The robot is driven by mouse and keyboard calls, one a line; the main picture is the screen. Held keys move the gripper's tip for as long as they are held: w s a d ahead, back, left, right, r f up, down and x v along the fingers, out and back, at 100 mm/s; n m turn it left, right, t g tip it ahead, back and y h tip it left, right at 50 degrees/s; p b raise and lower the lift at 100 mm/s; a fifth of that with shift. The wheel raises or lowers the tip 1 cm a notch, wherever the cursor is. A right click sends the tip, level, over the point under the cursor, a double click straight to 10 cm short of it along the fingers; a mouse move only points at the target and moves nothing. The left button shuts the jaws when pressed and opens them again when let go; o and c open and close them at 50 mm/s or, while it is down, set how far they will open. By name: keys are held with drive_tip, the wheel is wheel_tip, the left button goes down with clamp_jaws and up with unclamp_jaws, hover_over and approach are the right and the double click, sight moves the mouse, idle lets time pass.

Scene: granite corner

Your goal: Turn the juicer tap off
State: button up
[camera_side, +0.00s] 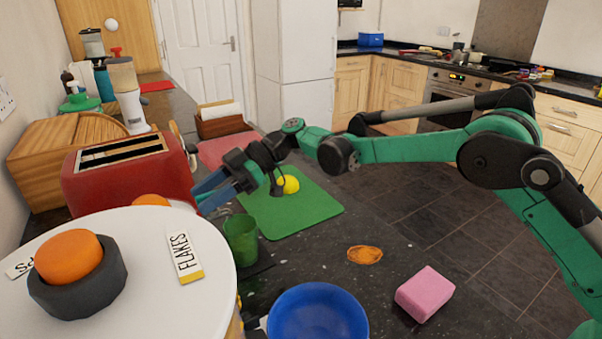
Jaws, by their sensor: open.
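My gripper (210,191) has blue fingers, points left and is open. Its fingertips are beside the right end of the red toaster, above and left of a green cup (241,240), and look empty. Just left of the fingers, an orange rounded top (151,200) and a white rim (184,205) show behind the large white round top in the foreground. I cannot tell for sure whether these belong to the juicer. No tap can be made out; that spot is partly hidden by the white top and my fingers.
The white round top (205,285) bears a dark grey bowl (75,295) with an orange, and a FLAKES tag (184,256). A red toaster (130,175), green board (300,215), blue bowl (318,315) and pink sponge (425,293) are near.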

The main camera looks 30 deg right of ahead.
clamp_jaws()
drive_tip(key=m+t+h, duration=0.1)
drive_tip(key=m+t, duration=0.3)
drive_tip(key=t, duration=0.1)
drive_tip(key=shift+s+m, duration=0.1)
drive_tip(key=shift+m, duration=0.3)
drive_tip(key=m+t+h, duration=0.3)
drive_tip(key=m+t, duration=0.1)
drive_tip(key=shift+t, duration=0.4)
drive_tip(key=m+t+h, duration=0.3)
drive_tip(key=m+h, duration=0.2)
drive_tip(key=shift+a+m, duration=0.1)
drive_tip(key=shift+m, duration=0.2)
drive_tip(key=shift+m+t+h, duration=0.3)
drive_tip(key=shift+m+h, duration=1.5)
drive_tip(key=shift+h, duration=0.4)
